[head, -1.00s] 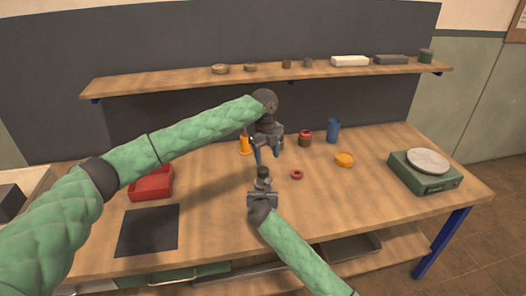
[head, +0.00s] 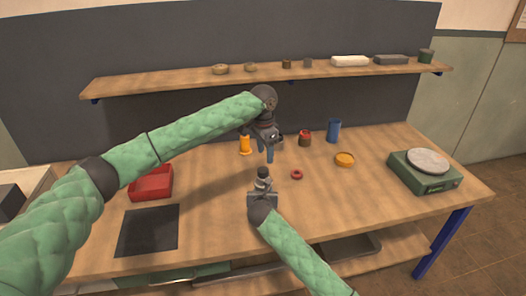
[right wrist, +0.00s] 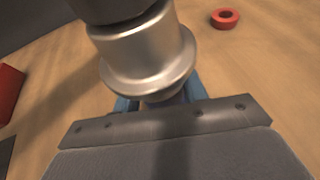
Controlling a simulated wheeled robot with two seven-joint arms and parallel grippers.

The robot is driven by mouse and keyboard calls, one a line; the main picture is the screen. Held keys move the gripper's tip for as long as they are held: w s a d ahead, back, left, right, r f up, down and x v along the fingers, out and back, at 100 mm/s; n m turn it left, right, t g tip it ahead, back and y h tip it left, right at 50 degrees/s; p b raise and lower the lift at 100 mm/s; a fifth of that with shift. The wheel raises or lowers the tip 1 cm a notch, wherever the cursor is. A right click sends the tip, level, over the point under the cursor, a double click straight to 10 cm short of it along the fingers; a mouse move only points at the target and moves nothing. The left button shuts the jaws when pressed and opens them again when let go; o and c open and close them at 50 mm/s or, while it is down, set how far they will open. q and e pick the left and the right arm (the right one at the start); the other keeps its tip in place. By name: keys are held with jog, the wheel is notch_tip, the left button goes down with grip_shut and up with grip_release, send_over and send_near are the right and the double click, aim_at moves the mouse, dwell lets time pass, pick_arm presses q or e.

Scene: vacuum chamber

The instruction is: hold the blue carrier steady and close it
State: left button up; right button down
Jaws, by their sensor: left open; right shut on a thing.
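My right gripper (head: 262,195) is shut on a silver flanged metal piece (right wrist: 148,55) with a dark upper part, held upright just above or on the table; I cannot tell which. In the right wrist view, blue parts show on both sides of its narrow stem, probably my fingers (right wrist: 160,100). The held piece looks silver and dark, not blue. The only clearly blue object is a cylinder (head: 333,130) standing at the back of the table, apart from both grippers. My left gripper (head: 269,152) is open, pointing down above the held piece, with a gap between them.
A red tray (head: 152,196) and a dark mat (head: 148,231) are at left. An orange cylinder (head: 245,145), red jar (head: 305,138), red ring (head: 297,174) and orange dish (head: 345,160) stand around. A green scale (head: 424,183) is right. A shelf (head: 270,77) runs behind.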

aim_at(263, 169)
pick_arm(q)
jog(key=n, duration=0.7)
jog(key=shift+a, duration=0.1)
jog(key=n, duration=0.5)
jog(key=shift+a+n, duration=0.15)
jog(key=shift+n, duration=0.25)
jog(key=n, duration=1.1)
jog(key=shift+a+n, duration=0.1)
jog(key=shift+n, duration=0.2)
jog(key=shift+f, duration=0.1)
jog(key=shift+f, duration=3.9)
jog(key=shift+c, duration=0.2)
